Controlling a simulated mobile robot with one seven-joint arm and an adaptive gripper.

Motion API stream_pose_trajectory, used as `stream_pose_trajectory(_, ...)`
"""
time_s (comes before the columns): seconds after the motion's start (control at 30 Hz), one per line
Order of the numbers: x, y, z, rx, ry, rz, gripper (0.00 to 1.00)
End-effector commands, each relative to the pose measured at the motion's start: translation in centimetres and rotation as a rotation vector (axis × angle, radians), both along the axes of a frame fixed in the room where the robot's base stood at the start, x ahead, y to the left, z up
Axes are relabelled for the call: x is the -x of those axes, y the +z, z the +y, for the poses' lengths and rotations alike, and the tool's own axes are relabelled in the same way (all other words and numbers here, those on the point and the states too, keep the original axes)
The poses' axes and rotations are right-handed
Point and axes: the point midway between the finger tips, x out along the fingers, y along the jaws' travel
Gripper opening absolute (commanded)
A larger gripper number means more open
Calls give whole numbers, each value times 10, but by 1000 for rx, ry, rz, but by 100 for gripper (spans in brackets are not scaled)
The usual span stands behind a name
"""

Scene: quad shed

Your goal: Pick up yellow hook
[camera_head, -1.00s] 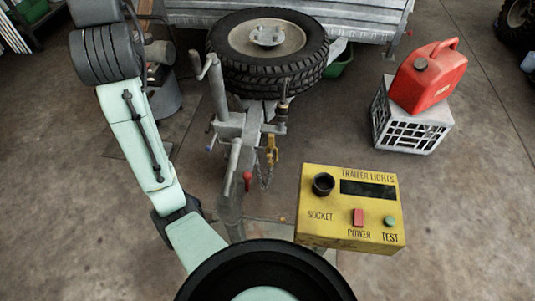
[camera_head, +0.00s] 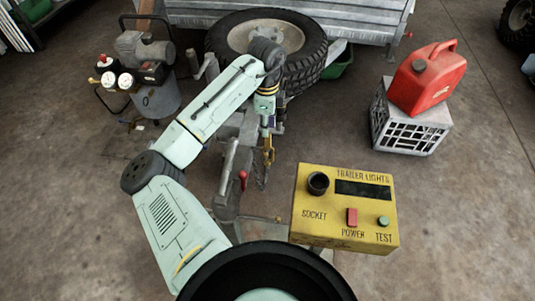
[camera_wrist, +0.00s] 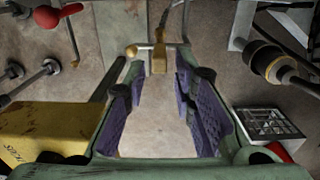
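The yellow hook (camera_head: 268,149) hangs at the trailer's drawbar, just behind the yellow test box in the head view. In the wrist view the yellow hook (camera_wrist: 159,58) lies at the top middle, in line with the gap between my fingers and near their tips. My gripper (camera_wrist: 160,78) is open, with purple pads on both sides and nothing between them but floor. In the head view my gripper (camera_head: 266,130) points down beside the drawbar, right above the hook. Contact with the hook cannot be told.
The yellow trailer-lights box (camera_head: 345,210) stands close in front on the right. A red-handled lever (camera_head: 243,178) is left of the hook. The spare tyre (camera_head: 312,55) is behind. A red fuel can (camera_head: 428,75) sits on a crate (camera_head: 408,128). A compressor (camera_head: 150,80) stands left.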

Motion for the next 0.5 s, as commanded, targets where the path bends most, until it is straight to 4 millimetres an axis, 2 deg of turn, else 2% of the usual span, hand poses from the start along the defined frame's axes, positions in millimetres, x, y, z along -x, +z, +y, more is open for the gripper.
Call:
stream_pose_trajectory(0.1, 0, -18, 0, 2, 1, -1, 24)
stream_pose_trajectory(0.37, 1, -39, -1, 1, 2, -3, 24)
stream_pose_trajectory(0.5, 2, -60, -2, 1, 2, -3, 24)
